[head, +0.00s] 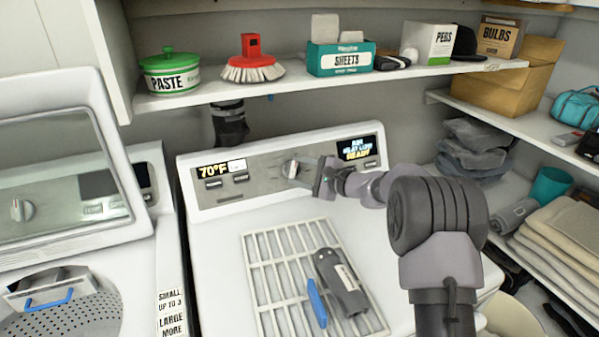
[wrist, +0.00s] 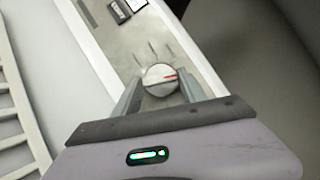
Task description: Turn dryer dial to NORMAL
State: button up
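The dryer dial (head: 291,169) is a round light knob in the middle of the dryer's grey control panel (head: 262,178). My gripper (head: 312,178) is at the panel, just right of the dial in the head view. In the wrist view my gripper (wrist: 158,92) is open, one finger on each side of the dial's near part. I cannot tell whether the fingers touch it. Dial lettering is too small to read.
A white rack (head: 262,275) lies on the dryer top with a dark grey device (head: 342,283) and a blue-handled item (head: 317,303). The washer (head: 140,262) with its lid up stands at left. A shelf (head: 215,92) with boxes hangs above the panel.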

jog(key=c, duration=0.6)
jog(key=shift+c, duration=0.2)
